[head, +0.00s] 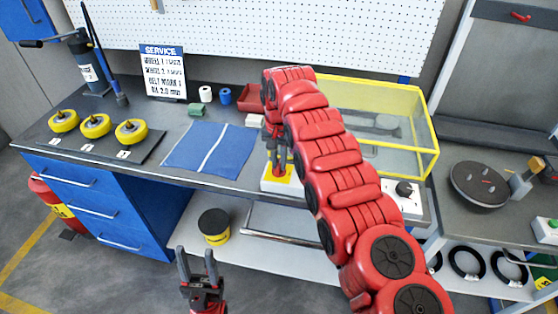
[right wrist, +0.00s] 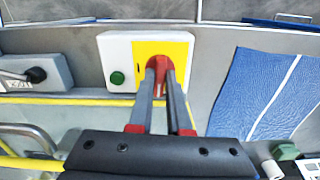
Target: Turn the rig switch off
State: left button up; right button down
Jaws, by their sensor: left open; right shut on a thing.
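The rig switch is a white box with a yellow plate (head: 283,182) at the front edge of the bench in the head view. In the right wrist view the box (right wrist: 116,52) also has a green button (right wrist: 117,77), and a red handle (right wrist: 158,68) sits on its yellow plate. My right gripper (head: 277,168) reaches down onto the switch. Its fingers (right wrist: 160,85) are shut on the red handle and hide part of it. The handle's exact angle is hard to tell. My left gripper (head: 197,262) is open and empty, low in front of the bench.
A yellow-framed clear guard (head: 408,150) stands right of my arm, with a black-knobbed control box (head: 403,194) at its front. A tub (head: 214,226) stands on the lower shelf.

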aim_at(279, 164)
jog(key=shift+n, duration=0.5)
jog(key=c, duration=0.9)
grip_release()
jog(key=shift+o, duration=0.2)
jog(key=shift+r+p, duration=0.45)
jog(key=shift+r, duration=0.2)
notch_tip(279, 164, up, 16)
jog(key=p, duration=1.4)
